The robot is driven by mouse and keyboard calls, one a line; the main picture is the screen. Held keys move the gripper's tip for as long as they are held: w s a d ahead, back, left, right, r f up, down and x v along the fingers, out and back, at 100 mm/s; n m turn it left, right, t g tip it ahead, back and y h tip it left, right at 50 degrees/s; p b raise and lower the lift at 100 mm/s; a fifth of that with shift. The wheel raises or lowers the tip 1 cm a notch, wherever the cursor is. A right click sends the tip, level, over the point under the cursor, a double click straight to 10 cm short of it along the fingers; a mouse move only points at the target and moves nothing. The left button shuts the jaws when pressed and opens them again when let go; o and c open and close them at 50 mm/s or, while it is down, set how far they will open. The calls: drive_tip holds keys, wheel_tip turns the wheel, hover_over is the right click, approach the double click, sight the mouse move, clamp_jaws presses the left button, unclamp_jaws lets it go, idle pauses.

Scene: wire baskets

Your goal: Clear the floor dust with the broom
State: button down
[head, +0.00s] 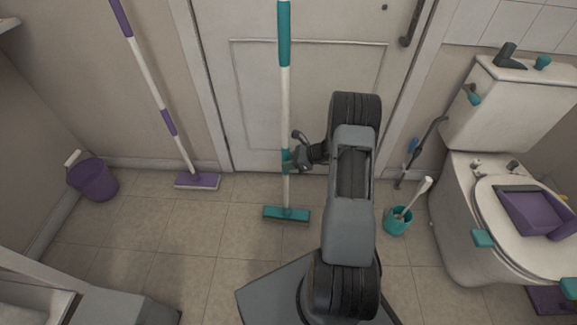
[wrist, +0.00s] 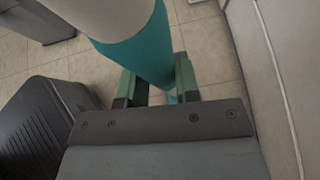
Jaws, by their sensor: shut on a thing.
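A broom with a white and teal handle (head: 286,100) stands nearly upright in front of the door in the head view. Its teal head (head: 287,214) is at the floor. My gripper (head: 291,161) is shut on the teal band low on the handle. In the wrist view the teal handle (wrist: 145,52) runs between the two green fingers of my gripper (wrist: 157,78). The tiled floor (head: 187,232) shows faint darker patches; I cannot tell whether these are dust or shadow.
A purple mop or broom (head: 197,181) leans on the left wall beside a purple bucket (head: 93,179). A toilet brush in a teal holder (head: 398,221) stands right of my arm, near the toilet (head: 462,235). A purple dustpan-like thing (head: 530,212) lies on the toilet. Floor at left centre is clear.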

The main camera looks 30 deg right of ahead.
drive_tip(key=shift+w+d, duration=0.2)
drive_tip(key=shift+w, duration=0.1)
drive_tip(key=shift+w+d+b, duration=0.25)
drive_tip(key=shift+w+d, duration=0.1)
drive_tip(key=shift+w, duration=0.3)
drive_tip(key=shift+w+d+b, duration=0.2)
drive_tip(key=shift+w+d, duration=0.15)
drive_tip(key=shift+w, duration=0.3)
drive_tip(key=shift+w+d, duration=0.1)
drive_tip(key=shift+w, duration=0.05)
drive_tip(key=shift+w+d+b, duration=0.3)
drive_tip(key=shift+w+d, duration=0.05)
drive_tip(key=shift+w, duration=0.3)
drive_tip(key=shift+w+d+b, duration=0.3)
drive_tip(key=shift+w+d, duration=0.1)
drive_tip(key=shift+w, duration=0.2)
drive_tip(key=shift+w+d+b, duration=0.3)
drive_tip(key=shift+w+d, duration=0.05)
drive_tip(key=shift+w, duration=0.45)
drive_tip(key=shift+r, duration=0.1)
wheel_tip(320, 180, up, 7)
drive_tip(key=p, duration=0.5)
idle(0.4)
